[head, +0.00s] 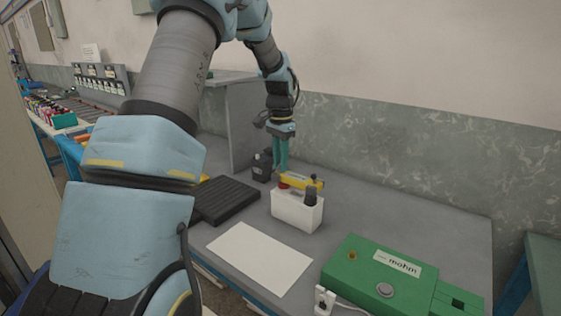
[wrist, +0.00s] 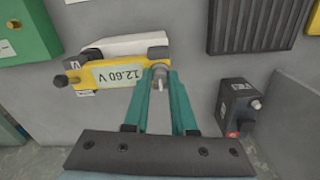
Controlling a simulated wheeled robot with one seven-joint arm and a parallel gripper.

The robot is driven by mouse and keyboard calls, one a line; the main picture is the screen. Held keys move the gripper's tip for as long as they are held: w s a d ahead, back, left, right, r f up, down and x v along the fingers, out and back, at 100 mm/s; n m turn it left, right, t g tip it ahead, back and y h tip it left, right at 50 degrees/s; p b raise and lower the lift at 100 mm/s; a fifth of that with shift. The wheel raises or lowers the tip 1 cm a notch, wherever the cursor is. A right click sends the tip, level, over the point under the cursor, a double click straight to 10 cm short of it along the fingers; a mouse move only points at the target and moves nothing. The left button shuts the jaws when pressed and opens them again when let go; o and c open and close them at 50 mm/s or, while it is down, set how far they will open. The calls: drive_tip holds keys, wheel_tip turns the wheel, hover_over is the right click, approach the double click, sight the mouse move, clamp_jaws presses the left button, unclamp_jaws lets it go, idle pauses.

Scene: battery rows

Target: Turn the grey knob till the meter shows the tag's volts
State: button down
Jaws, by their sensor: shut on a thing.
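A yellow meter (head: 301,181) lies at the top of a white box (head: 297,212) on the grey bench. In the wrist view the yellow meter (wrist: 75,83) carries a white panel reading 12.60 V (wrist: 118,73), upside down there; I cannot tell whether this is the display or the tag. A round grey knob (wrist: 160,73) with a pale pin is at its right end. My gripper (head: 281,171), with teal fingers, points down and is shut on the grey knob. The fingertips also show in the wrist view (wrist: 159,86). They partly hide the knob.
A green box labelled mohm (head: 350,270) is at the front right. A white sheet (head: 260,258) lies before the white box. A black ribbed tray (head: 226,200) is to its left. A small black box (wrist: 238,101) stands close to my fingers, near an upright grey panel (head: 215,130).

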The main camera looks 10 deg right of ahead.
drive_tip(key=shift+n, duration=1.5)
drive_tip(key=shift+n+p, duration=0.4)
drive_tip(key=shift+n, duration=1.8)
drive_tip(key=c, duration=0.7)
unclamp_jaws()
drive_tip(key=shift+c, duration=0.2)
wheel_tip(320, 180, up, 11)
drive_tip(key=b, duration=0.2)
drive_tip(key=shift+f, duration=0.1)
